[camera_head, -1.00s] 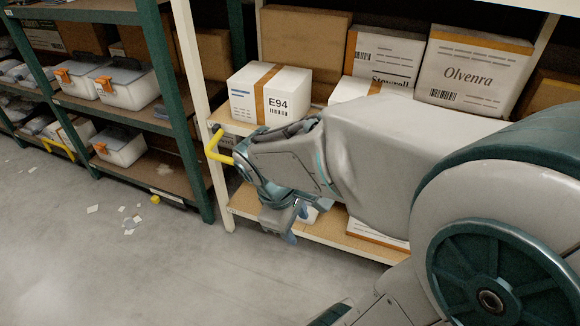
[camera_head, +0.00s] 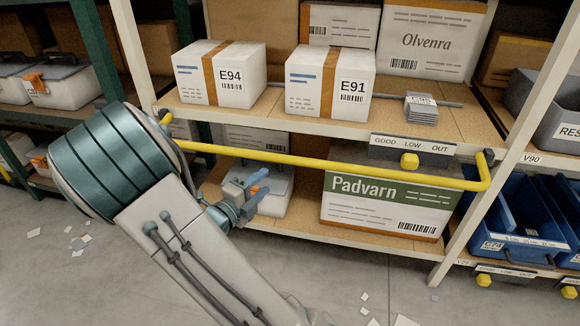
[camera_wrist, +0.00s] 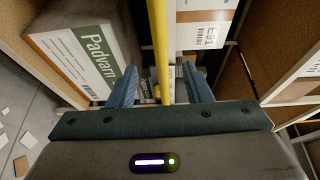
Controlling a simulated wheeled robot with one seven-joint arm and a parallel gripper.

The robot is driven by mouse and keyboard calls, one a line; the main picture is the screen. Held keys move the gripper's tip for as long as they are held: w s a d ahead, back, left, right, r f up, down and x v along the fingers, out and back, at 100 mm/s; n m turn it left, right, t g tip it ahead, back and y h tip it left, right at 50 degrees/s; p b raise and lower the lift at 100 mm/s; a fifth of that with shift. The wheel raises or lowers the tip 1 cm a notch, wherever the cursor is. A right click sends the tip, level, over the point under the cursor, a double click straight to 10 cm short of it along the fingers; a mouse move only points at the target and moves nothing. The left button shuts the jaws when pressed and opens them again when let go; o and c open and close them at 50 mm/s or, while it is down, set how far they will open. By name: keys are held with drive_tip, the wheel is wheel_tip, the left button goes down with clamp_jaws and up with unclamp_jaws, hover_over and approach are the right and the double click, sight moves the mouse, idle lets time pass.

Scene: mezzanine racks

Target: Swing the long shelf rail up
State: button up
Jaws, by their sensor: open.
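The long yellow shelf rail (camera_head: 330,163) runs across the front of the rack bay, just below the upper shelf edge. Its right end bends up to a dark bracket by the right post; its left end is partly behind my arm. My gripper (camera_head: 264,183) is open and empty, a little below the rail in the head view, left of the Padvarn box. In the wrist view the rail (camera_wrist: 159,45) runs lengthwise between the two blue fingers of my gripper (camera_wrist: 161,84). I cannot tell how far it is from the fingertips.
White boxes E94 (camera_head: 221,75) and E91 (camera_head: 330,82) stand on the upper shelf. The Padvarn box (camera_head: 383,205) stands on the lower shelf. Blue bins (camera_head: 520,215) are at right. Paper scraps lie on the floor.

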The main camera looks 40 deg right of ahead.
sight(288, 162)
drive_tip(key=b+x, duration=0.3)
drive_tip(key=x, duration=1)
drive_tip(key=shift+s+d+b, duration=0.1)
drive_tip(key=shift+d+b, duration=0.05)
drive_tip(key=shift+b, duration=0.2)
clamp_jaws()
